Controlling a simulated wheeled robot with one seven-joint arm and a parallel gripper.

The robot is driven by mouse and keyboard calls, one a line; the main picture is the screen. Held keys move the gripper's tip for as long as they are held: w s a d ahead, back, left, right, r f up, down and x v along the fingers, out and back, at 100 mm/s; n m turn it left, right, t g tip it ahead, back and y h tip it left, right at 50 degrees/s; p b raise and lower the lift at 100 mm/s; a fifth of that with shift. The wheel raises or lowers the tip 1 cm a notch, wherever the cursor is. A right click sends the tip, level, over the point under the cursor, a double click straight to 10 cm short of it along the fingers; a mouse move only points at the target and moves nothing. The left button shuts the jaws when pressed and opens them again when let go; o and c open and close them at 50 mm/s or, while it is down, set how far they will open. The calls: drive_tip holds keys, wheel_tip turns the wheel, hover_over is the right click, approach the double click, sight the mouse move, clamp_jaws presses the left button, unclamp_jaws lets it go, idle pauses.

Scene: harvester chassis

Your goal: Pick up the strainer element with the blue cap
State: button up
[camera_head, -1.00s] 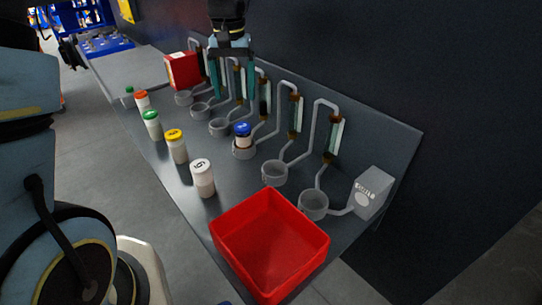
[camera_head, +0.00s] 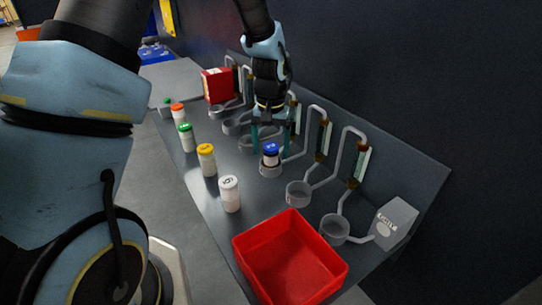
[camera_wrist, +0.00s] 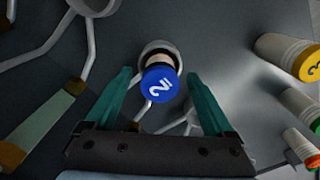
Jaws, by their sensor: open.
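The strainer element with the blue cap (camera_head: 271,149) stands upright in a grey ring holder (camera_head: 271,170) on the bench. In the wrist view its blue cap (camera_wrist: 159,84) shows a white "2" and lies between and a little beyond the two fingertips. My gripper (camera_head: 269,140) is open, pointing down, with its teal fingers above and just behind the blue-capped element in the head view. In the wrist view my gripper (camera_wrist: 158,82) has one finger on each side of the cap, with gaps and no visible contact.
White-, yellow-, green- and orange-capped elements, including the white one (camera_head: 229,193) and yellow one (camera_head: 206,159), stand in a row at left. A red bin (camera_head: 290,258) is in front. Bent grey pipes (camera_head: 318,128) and empty ring holders (camera_head: 299,193) line the back. A grey box (camera_head: 394,222) stands right.

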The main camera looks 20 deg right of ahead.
drive_tip(key=shift+f, duration=0.1)
clamp_jaws()
idle(0.7)
